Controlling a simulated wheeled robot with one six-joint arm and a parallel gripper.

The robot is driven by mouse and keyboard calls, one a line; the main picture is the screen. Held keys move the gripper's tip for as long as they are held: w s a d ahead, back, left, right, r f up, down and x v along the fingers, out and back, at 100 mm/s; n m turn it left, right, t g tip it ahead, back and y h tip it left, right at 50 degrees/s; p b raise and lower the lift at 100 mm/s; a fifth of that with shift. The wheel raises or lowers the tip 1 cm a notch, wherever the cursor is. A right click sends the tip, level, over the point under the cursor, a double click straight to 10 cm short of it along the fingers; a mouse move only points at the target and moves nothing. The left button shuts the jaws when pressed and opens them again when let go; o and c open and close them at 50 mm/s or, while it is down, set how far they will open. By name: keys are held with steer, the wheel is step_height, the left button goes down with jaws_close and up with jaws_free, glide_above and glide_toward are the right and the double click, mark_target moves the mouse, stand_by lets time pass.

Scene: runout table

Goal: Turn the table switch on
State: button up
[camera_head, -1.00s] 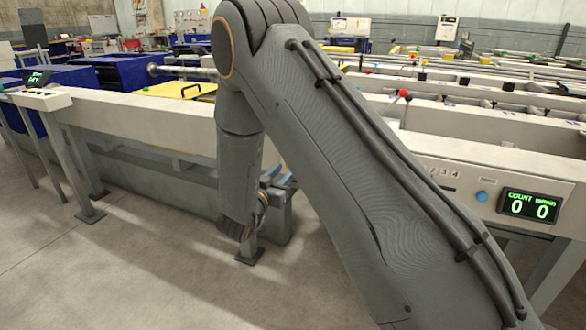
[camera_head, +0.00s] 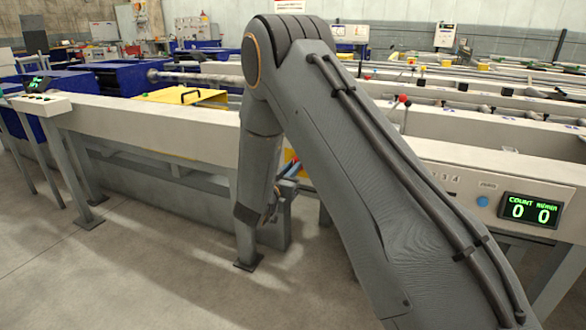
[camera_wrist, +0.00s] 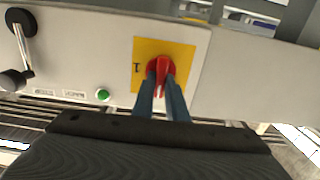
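The table switch is a red rotary knob (camera_wrist: 161,68) on a yellow plate (camera_wrist: 184,55), seen in the wrist view. The knob's grip lies along the up-down line of that picture. A dark "1" is printed on the plate left of the knob. My gripper (camera_wrist: 161,78) is at the knob, its two blue-grey fingers one on each side of the red grip. The gap between them is narrow, and I cannot tell if they press on it.
A green button (camera_wrist: 103,95) sits left of the switch on the pale panel, with a black knob (camera_wrist: 20,22) further left. In the head view, a counter display (camera_head: 530,210) reads 0 0, beside a blue button (camera_head: 482,201). The floor at left is clear.

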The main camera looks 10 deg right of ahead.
jaws_close()
steer(key=shift+s+d+f+m+b, duration=0.15)
steer(key=shift+m+b, duration=0.15)
steer(key=shift+m, duration=2.7)
steer(key=shift+s+d+f+m+b, duration=0.15)
steer(key=shift+m+b, duration=0.2)
steer(key=shift+m, duration=2.65)
steer(key=shift+d+f+m+b, duration=0.15)
steer(key=shift+m+b, duration=0.15)
steer(key=shift+m, duration=2.7)
steer(key=o, duration=0.6)
jaws_free()
steer(key=shift+o, duration=0.2)
steer(key=shift+a, duration=0.1)
